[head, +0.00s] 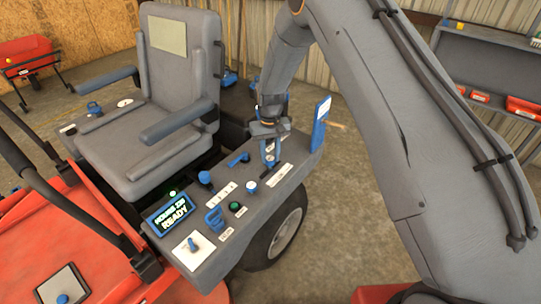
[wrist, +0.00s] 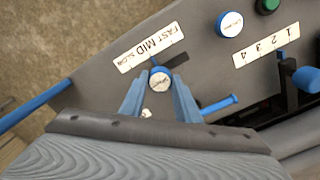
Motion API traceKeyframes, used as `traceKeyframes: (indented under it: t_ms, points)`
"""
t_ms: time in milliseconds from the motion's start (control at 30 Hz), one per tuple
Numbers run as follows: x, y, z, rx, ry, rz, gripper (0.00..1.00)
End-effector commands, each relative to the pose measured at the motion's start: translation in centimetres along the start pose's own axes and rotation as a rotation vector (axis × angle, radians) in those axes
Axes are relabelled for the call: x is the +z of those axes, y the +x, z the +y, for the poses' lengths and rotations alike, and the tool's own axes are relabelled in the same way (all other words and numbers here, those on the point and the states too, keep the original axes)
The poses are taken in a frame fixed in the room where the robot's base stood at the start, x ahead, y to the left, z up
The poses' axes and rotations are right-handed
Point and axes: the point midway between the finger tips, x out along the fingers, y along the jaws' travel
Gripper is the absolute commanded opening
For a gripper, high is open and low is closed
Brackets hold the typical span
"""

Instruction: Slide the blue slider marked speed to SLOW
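The speed slider (wrist: 160,79) shows in the wrist view as a round knob with a pale top and blue sides. It stands about beside MID on its white label (wrist: 147,48), which reads FAST, MID, SLOW, with FAST at the upper right and SLOW at the lower left. The dark slot (wrist: 179,62) shows on the FAST side; its SLOW side is hidden by the knob and a finger. My gripper (wrist: 160,84) has its blue fingertips on both sides of the knob, seemingly closed on it. In the head view, my gripper (head: 269,152) is down at the console's far end.
The console (head: 215,240) also carries a blue lever (head: 238,159), a white-topped button (head: 251,187), a green button (head: 235,206) and a display (head: 171,213) reading READY. A blue-framed panel (head: 320,122) stands upright just right of my gripper. The seat (head: 150,130) is to the left.

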Motion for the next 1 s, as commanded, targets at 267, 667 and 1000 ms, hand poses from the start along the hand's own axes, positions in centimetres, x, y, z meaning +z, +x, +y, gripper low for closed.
traceKeyframes:
  t_ms: [267,667,1000]
  points:
    - [-0.4,0.1,0.4,0.0,0.001,0.002,0.0]
    - [-3.2,0.0,3.9,0.0,0.001,0.003,0.0]
    - [-3.2,-0.1,4.1,0.001,0.002,0.005,0.48]
